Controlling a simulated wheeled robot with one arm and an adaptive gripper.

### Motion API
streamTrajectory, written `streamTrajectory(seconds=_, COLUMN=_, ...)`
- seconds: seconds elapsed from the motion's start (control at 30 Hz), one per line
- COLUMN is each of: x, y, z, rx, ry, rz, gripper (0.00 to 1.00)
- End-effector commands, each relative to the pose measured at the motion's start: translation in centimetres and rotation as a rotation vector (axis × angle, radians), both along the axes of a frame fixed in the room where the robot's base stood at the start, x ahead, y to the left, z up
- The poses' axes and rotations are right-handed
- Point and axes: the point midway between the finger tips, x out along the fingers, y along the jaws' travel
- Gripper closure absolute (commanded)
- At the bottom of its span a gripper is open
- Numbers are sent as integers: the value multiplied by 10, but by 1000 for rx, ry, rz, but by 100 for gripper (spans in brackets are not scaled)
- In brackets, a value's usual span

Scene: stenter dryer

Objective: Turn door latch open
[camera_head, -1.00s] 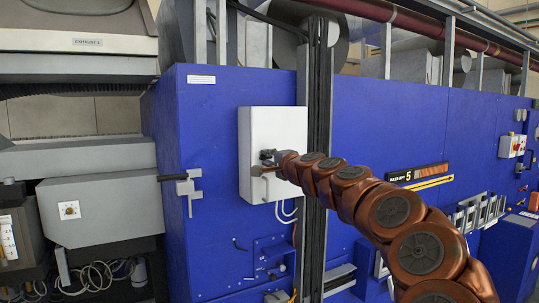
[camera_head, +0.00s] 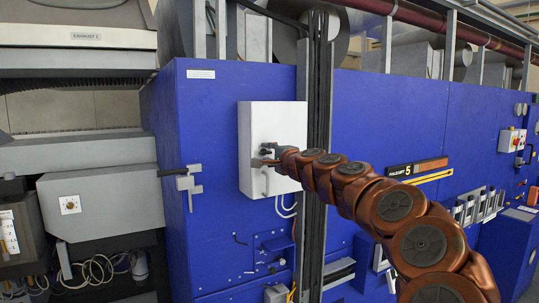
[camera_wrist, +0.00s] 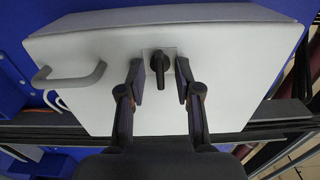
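A dark door latch (camera_wrist: 160,67) on a small plate is on the face of the white box door (camera_wrist: 80,75). Its short lever points toward the bottom of the wrist view. My gripper (camera_wrist: 160,82) is open, with one finger on each side of the latch lever and visible gaps between. In the head view my gripper (camera_head: 263,156) is at the front of the white box (camera_head: 290,122), and it largely hides the latch there. A grey pull handle (camera_wrist: 72,74) is on the same door, to the left in the wrist view and below my gripper in the head view.
The white box is mounted on a large blue panel (camera_head: 235,90), beside dark vertical cables (camera_head: 318,80). A separate grey latch (camera_head: 188,182) is on the blue panel to the left. A grey machine housing (camera_head: 100,205) stands further left.

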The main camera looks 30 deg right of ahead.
Motion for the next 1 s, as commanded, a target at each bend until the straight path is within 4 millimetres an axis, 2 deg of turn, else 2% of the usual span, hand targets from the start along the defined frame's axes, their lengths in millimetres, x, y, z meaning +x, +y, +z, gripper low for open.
streamTrajectory(seconds=0.37, x=-8, y=0, z=0, rx=1, ry=0, rz=-1, gripper=67)
streamTrajectory(seconds=1.0, x=-94, y=7, z=1, rx=0, ry=-1, rz=-2, gripper=67)
